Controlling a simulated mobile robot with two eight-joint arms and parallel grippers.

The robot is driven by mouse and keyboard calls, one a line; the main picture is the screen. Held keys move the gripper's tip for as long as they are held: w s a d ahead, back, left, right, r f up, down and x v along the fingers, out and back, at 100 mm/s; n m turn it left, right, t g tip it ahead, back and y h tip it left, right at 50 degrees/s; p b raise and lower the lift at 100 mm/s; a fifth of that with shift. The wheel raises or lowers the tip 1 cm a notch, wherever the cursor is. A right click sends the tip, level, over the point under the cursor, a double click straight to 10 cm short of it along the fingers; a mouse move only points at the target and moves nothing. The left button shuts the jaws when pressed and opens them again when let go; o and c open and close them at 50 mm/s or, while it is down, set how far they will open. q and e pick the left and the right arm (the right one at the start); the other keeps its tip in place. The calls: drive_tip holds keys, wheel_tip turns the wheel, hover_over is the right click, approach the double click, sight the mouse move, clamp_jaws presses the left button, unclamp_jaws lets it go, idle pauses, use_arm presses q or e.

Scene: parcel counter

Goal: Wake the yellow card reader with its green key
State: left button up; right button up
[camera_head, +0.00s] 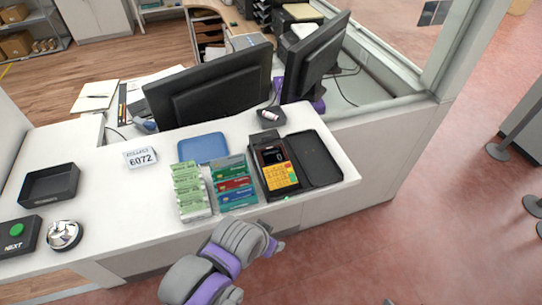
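The yellow card reader (277,171) stands on the white counter near its right end. It has a dark screen at the top and a yellow keypad with small coloured keys. Its green key is too small to pick out surely. A tiny green spot shows at the counter edge just below the reader. My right gripper is not in view.
A black flat case (316,158) lies right of the reader. Racks of coloured cards (234,183) and green-white packs (191,190) stand left of it. A blue tray (203,149), a bell (64,235) and a NEXT button box (17,236) are further left. Monitors (211,89) stand behind.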

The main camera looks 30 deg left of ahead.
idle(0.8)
use_arm(q)
clamp_jaws()
idle(0.5)
idle(1.0)
